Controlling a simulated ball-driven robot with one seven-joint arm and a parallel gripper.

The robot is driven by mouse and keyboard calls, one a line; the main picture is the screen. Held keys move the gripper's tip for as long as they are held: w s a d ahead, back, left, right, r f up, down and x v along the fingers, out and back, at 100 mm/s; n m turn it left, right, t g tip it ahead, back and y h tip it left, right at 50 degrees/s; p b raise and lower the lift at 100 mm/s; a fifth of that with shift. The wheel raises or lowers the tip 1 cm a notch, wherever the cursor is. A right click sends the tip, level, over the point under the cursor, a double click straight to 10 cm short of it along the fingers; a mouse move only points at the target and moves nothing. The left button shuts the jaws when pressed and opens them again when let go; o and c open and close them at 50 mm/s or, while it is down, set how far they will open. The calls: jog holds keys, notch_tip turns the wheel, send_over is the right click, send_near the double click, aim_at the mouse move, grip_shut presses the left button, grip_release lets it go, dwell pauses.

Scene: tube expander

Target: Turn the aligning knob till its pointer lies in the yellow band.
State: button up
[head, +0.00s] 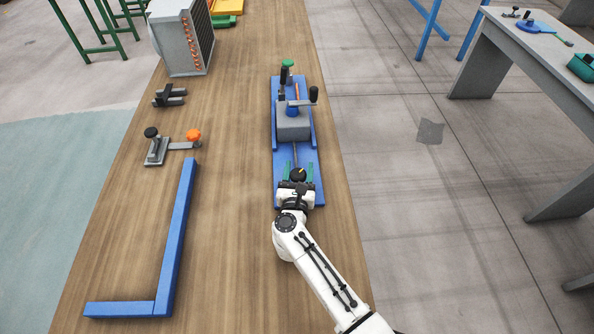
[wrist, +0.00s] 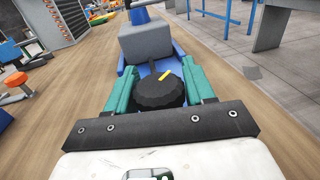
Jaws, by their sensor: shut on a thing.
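The aligning knob (head: 298,173) is black and ribbed, at the near end of the blue tube expander (head: 309,160). In the wrist view the knob (wrist: 158,96) carries a yellow pointer line (wrist: 166,75) on top, slanting up and to the right. My gripper (head: 298,177) has its teal fingers on the knob's left and right sides. In the wrist view my gripper (wrist: 160,88) is shut on the knob. I cannot make out a yellow band in either view.
A grey block (head: 293,127) and a crank handle (head: 314,94) stand further up the expander. On the wooden bench (head: 235,230) to the left are a blue L-shaped frame (head: 174,240), a toggle clamp (head: 157,151) and a finned unit (head: 184,40). Bare bench lies between.

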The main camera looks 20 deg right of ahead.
jog(key=m+g+h+b, duration=0.1)
jog(key=b, duration=0.1)
jog(key=m+g+h+b, duration=0.1)
jog(key=h, duration=0.1)
jog(key=shift+f+m+h+b, duration=0.3)
jog(key=shift+m+b, duration=0.05)
jog(key=shift+m, duration=0.05)
jog(key=m+g+h+b, duration=0.1)
jog(key=b, duration=0.1)
jog(key=m+g+h+b, duration=0.1)
jog(key=g+b, duration=0.1)
jog(key=shift+s+d, duration=0.1)
jog(key=shift+d, duration=0.1)
jog(key=m+g+h+b, duration=0.1)
jog(key=b, duration=0.2)
jog(key=m+g+h+b, duration=0.1)
jog(key=m+g+b, duration=0.1)
jog(key=shift+s+d+r+b, duration=0.15)
jog(key=shift+s+b, duration=0.05)
jog(key=shift+b, duration=0.2)
jog(key=shift+s+r+m+g+h+b, duration=0.15)
jog(key=shift+m+g+h+b, duration=0.3)
jog(key=shift+g+b, duration=0.4)
jog(key=shift+d+r+g, duration=0.1)
jog(key=shift+r+g, duration=0.05)
jog(key=shift+g, duration=0.1)
jog(key=o, duration=1)
jog(key=shift+c, duration=0.2)
